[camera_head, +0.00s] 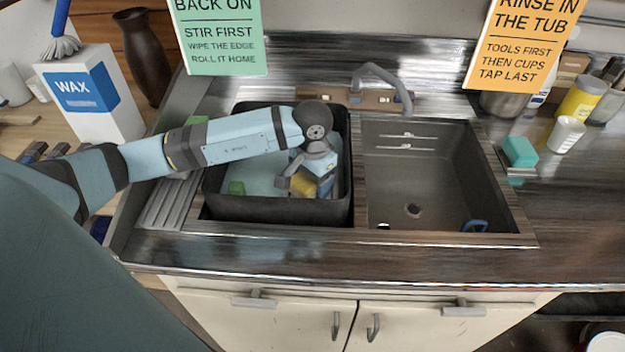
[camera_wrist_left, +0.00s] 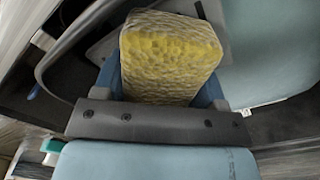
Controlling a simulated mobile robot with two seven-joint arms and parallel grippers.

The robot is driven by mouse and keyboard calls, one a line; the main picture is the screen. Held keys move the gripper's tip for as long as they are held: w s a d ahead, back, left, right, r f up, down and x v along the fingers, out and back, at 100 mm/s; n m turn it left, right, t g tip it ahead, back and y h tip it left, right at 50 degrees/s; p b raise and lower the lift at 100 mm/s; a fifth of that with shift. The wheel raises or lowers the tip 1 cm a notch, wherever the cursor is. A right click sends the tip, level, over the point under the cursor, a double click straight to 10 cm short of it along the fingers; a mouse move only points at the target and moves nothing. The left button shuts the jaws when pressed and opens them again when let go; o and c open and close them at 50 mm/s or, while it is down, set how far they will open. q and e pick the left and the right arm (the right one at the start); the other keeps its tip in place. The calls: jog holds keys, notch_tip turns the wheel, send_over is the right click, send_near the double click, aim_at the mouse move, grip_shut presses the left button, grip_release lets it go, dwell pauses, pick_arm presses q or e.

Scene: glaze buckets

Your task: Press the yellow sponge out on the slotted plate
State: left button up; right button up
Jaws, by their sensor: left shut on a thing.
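My left gripper (camera_head: 306,183) is shut on the yellow sponge (camera_head: 301,188), inside the black tub (camera_head: 280,209) near its right side. The sponge fills the middle of the left wrist view (camera_wrist_left: 172,58), between the blue jaws. Behind it there is a flat grey panel (camera_wrist_left: 103,47) with a dark slot near the top, perhaps the slotted plate. I cannot tell whether the sponge touches it. Pale blue liquid (camera_head: 262,172) lies in the tub. My right gripper is not in view.
A grey ribbed board (camera_head: 168,205) lies left of the tub. The sink (camera_head: 425,180) is right of it, with a tap (camera_head: 385,72) behind. A teal block (camera_head: 520,151) sits right of the sink.

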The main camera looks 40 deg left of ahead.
pick_arm(q)
jog(key=shift+r+p, duration=0.85)
jog(key=shift+r, duration=2.25)
